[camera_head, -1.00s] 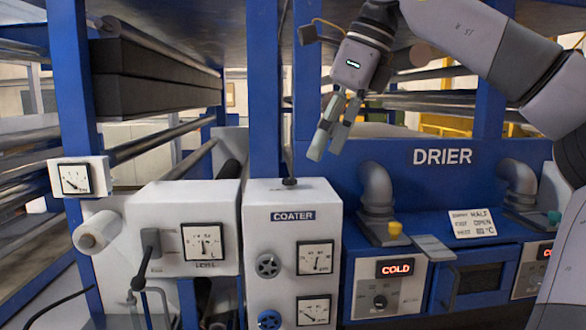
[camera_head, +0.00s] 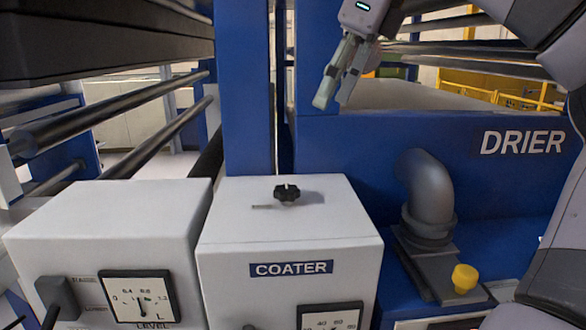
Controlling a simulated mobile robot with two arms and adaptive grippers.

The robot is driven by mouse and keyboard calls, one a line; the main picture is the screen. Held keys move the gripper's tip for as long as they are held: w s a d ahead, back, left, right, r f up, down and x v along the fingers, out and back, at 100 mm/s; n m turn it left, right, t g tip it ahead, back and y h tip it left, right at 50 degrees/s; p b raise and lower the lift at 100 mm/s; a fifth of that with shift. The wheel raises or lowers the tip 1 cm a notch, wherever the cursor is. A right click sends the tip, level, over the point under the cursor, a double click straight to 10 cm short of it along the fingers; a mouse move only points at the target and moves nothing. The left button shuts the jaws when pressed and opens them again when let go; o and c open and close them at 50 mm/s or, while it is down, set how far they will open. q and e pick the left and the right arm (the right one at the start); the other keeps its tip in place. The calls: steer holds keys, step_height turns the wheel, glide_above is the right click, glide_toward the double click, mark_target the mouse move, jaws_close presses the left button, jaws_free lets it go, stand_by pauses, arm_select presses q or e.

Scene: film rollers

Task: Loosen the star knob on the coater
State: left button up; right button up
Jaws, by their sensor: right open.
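The black star knob (camera_head: 287,194) sits on top of the white coater box (camera_head: 330,212), which carries a blue COATER label on its front. A short thin pin lies beside the knob on the box top. My right gripper (camera_head: 336,98) hangs from the upper right, fingers pointing down, above and to the right of the knob and well clear of it. Its fingers are apart and empty. My left gripper is not in view.
A white box with a level gauge (camera_head: 141,298) stands left of the coater. On the right are the blue drier (camera_head: 350,150), a grey elbow pipe (camera_head: 432,190) and a yellow knob (camera_head: 465,277). A blue post (camera_head: 245,90) rises behind the coater.

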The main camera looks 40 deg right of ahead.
glide_toward(288, 188)
steer(key=p+x, duration=0.2)
steer(key=x, duration=0.5)
steer(key=shift+f+p, duration=0.15)
steer(key=shift+p, duration=0.15)
steer(key=shift+w+a+f, duration=0.15)
steer(key=shift+f, duration=0.3)
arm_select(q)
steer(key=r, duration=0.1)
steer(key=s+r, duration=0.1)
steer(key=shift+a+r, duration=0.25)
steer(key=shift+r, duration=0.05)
arm_select(e)
steer(key=shift+c, duration=1.3)
steer(key=c, duration=0.9)
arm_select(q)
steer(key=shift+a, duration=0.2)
